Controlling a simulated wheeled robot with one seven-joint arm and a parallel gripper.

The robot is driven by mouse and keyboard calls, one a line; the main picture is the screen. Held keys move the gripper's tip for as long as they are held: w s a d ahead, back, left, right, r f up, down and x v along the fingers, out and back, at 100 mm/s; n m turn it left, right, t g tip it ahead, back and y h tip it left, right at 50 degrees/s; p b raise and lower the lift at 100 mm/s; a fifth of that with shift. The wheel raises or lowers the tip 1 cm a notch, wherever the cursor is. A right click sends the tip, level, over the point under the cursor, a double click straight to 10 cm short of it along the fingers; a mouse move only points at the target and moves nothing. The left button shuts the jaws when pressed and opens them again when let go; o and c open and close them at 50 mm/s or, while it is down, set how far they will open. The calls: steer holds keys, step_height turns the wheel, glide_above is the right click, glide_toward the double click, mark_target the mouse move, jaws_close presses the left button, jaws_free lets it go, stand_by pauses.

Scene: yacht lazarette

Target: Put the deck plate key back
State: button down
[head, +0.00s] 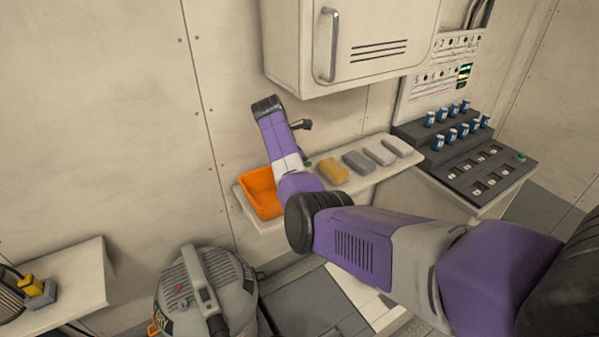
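I cannot make out a deck plate key in the head view. My purple and grey arm crosses from the lower right and bends up in front of the wall shelf (365,185). A small dark part sticks out to the right near the arm's far end, below the wall cabinet. The fingers cannot be made out, so I cannot tell whether my gripper holds anything. An orange bin (262,192) sits at the shelf's left end, partly behind my arm. A small green spot shows on the shelf beside my arm; it is too small to identify.
A yellow block (333,171) and several grey blocks (358,162) sit along the shelf. A white cabinet (372,45) hangs above. A dark console (470,150) with blue-and-white cylinders stands right. A grey vacuum (208,290) stands below left, near a side shelf (85,280).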

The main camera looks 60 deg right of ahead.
stand_by(0.4)
steer(key=c, duration=1.3)
jaws_free()
steer(key=shift+c, duration=0.2)
steer(key=shift+b+v, duration=0.8)
steer(key=shift+v, duration=3.05)
